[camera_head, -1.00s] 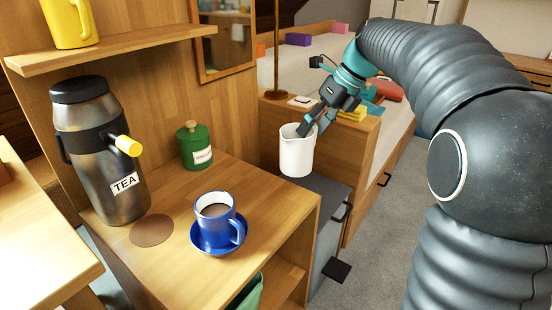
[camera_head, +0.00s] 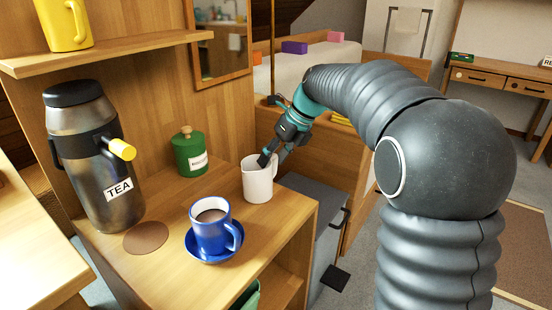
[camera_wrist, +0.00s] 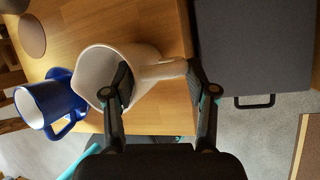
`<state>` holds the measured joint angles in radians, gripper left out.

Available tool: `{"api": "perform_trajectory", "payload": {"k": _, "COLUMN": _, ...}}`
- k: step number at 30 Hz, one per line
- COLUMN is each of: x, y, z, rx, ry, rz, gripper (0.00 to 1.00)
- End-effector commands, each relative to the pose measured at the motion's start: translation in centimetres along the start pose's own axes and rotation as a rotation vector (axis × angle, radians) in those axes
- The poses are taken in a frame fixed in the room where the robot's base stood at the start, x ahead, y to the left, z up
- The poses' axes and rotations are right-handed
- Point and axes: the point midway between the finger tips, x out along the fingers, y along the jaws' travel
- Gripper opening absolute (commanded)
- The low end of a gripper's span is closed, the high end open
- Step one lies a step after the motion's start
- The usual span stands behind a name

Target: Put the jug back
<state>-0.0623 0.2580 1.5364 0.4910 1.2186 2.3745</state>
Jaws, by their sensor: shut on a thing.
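The white jug (camera_head: 257,184) is upright over the right part of the wooden counter (camera_head: 185,270), near its right edge. I cannot tell whether its base touches the wood. My gripper (camera_head: 269,160) comes down from the upper right and is shut on the jug at its rim and handle side. In the wrist view the jug (camera_wrist: 92,68) is left of centre, with one finger at its rim and the other by the handle's end; my gripper (camera_wrist: 158,82) spans the handle part.
A blue cup (camera_head: 212,232) of dark drink stands on a blue saucer (camera_head: 208,256), left of the jug. A green canister (camera_head: 188,158), a tea flask (camera_head: 92,150) and a brown round mat (camera_head: 146,238) are further left. A yellow mug (camera_head: 63,24) sits on the shelf.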

Motion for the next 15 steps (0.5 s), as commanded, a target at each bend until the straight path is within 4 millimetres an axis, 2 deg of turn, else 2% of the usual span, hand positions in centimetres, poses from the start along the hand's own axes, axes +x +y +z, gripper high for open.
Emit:
{"api": "perform_trajectory", "payload": {"k": 8, "x": 0.01, "y": -0.02, "z": -0.01, "rx": 0.000, "ry": -0.001, "rz": 0.000, "gripper": 0.00}}
{"api": "perform_trajectory", "payload": {"k": 9, "x": 0.11, "y": -0.06, "z": -0.07, "rx": 0.000, "ry": 0.000, "rz": 0.000, "gripper": 0.60}}
{"api": "perform_trajectory", "payload": {"k": 12, "x": 0.09, "y": -0.06, "z": -0.06, "rx": 0.000, "ry": 0.000, "rz": 0.000, "gripper": 0.82}}
{"api": "perform_trajectory", "payload": {"k": 15, "x": 0.09, "y": -0.06, "z": -0.06, "rx": 0.000, "ry": 0.000, "rz": 0.000, "gripper": 0.82}}
